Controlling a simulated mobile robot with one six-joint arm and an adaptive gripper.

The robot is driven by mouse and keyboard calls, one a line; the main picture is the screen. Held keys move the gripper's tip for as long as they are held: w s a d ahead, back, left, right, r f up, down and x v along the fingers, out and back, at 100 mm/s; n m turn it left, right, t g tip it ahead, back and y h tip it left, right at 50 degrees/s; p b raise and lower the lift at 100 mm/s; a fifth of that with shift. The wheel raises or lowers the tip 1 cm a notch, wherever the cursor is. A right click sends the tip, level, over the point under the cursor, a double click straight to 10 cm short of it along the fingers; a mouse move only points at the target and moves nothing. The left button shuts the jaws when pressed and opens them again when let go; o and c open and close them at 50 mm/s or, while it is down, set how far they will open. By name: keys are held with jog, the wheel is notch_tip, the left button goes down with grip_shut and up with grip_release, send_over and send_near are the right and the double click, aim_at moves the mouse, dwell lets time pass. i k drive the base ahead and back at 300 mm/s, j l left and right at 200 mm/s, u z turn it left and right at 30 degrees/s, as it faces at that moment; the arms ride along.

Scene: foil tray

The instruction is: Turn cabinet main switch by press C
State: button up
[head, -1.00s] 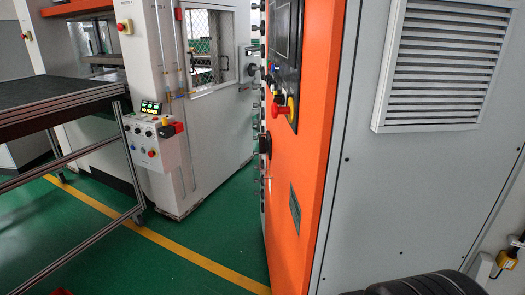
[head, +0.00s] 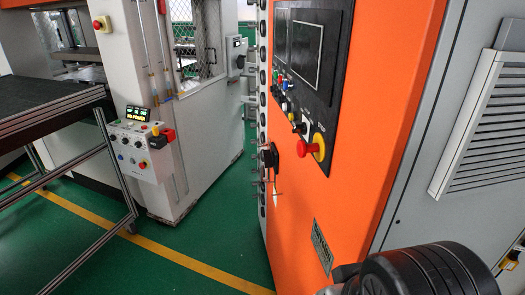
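An orange cabinet front (head: 375,150) stands right of centre, seen at an angle. On it, a black knob-like part (head: 269,155) sits near the left edge, with thin metal pieces below it; I cannot tell whether it is the main switch or how it is turned. A grey box with a dark switch (head: 238,52) is at the white machine's right edge. No press C label is readable. My gripper is not in view; a black arm part of mine shows bottom right.
A white machine (head: 130,45) with a control box (head: 140,145) stands at the left. A metal-framed table (head: 50,125) is in front of it. Green floor (head: 210,225) with a yellow line (head: 150,245) lies open between it and the cabinet. A louvred vent (head: 500,125) is at right.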

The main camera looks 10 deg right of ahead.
aim_at(268, 156)
jog(key=i+j, duration=0.25)
jog(key=j, duration=0.2)
jog(key=i+j, duration=0.25)
jog(key=j, duration=0.2)
jog(key=i+j, duration=0.25)
jog(key=j, duration=0.2)
jog(key=i+j, duration=0.25)
jog(key=j, duration=0.2)
jog(key=i+l, duration=0.35)
jog(key=i, duration=0.15)
jog(key=i+l, duration=0.4)
jog(key=i+j+u, duration=0.05)
jog(key=i, duration=0.05)
